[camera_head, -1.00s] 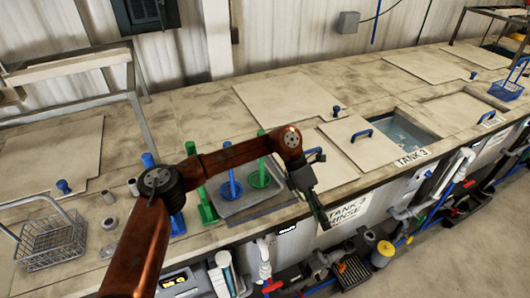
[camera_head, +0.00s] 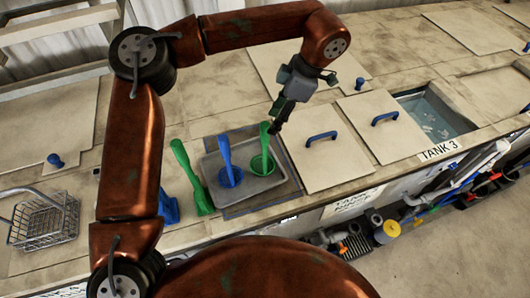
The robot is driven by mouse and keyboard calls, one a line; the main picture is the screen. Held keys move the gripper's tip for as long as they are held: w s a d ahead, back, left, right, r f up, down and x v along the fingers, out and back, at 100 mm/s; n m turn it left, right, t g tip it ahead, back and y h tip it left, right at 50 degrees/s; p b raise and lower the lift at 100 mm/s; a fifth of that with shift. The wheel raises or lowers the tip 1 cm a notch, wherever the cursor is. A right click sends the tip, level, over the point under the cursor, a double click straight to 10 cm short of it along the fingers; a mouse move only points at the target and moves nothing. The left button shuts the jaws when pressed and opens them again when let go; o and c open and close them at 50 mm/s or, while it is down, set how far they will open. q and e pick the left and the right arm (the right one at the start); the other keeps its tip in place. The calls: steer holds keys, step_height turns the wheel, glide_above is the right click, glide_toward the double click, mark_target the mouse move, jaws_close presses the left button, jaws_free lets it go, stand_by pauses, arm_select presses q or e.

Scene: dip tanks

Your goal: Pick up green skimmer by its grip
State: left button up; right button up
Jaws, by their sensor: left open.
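A green skimmer (camera_head: 262,166) stands in a grey tray (camera_head: 217,161), its round head down and its grip upright. A blue tool (camera_head: 229,172) of similar shape stands left of it in the same tray. Another green tool (camera_head: 188,172), with a long upright handle, stands outside the tray on the left. My left gripper (camera_head: 276,125) is open and points down beside the top of the green skimmer's grip, slightly to its right. Whether the jaws are around the grip or only beside it, I cannot tell. My right gripper is out of view.
A lid with a blue handle (camera_head: 321,138) lies right of the tray, with another lid (camera_head: 384,138) beyond it. An open tank (camera_head: 432,112) lies farther right. A wire basket (camera_head: 44,218) sits at far left. A blue tool (camera_head: 168,207) is partly hidden by my arm.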

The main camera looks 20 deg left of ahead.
mark_target(264, 136)
arm_select(q)
steer(key=shift+w+a+y, duration=0.3)
steer(key=shift+w+a, duration=0.05)
steer(key=shift+w, duration=0.45)
steer(key=x, duration=0.6)
steer(key=d+b+x, duration=0.1)
steer(key=x, duration=0.2)
steer(key=shift+s+f, duration=0.1)
steer(key=shift+f, duration=0.2)
steer(key=shift+a+f, duration=0.15)
steer(key=shift+f, duration=0.35)
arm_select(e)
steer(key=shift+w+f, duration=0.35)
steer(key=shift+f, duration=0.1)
arm_select(q)
steer(key=shift+c, duration=0.7)
